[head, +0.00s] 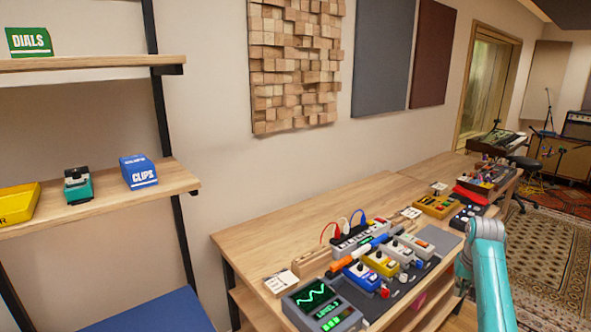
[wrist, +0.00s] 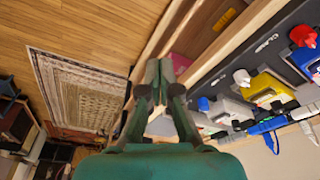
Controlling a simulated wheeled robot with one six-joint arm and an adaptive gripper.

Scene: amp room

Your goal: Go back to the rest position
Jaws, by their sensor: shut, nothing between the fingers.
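My gripper (wrist: 159,72) shows in the wrist view, its two dark green fingers shut together with nothing between them. It is beside the front edge of the workbench, with the wooden floor and a rug beyond it. In the head view, my teal arm rises at the lower right, in front of the workbench (head: 285,225); the fingers cannot be made out there. In the wrist view, the pedals on the bench lie to the right of my gripper, apart from it.
The bench holds a blue pedal (head: 361,276), a yellow pedal (head: 381,263), a green-screened scope (head: 322,304) and cables. A shelf at left (head: 110,205) bears a blue CLIPS box (head: 138,172), a teal pedal (head: 78,186) and a yellow tray (head: 18,203). Carpeted floor (head: 545,240) is open at right.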

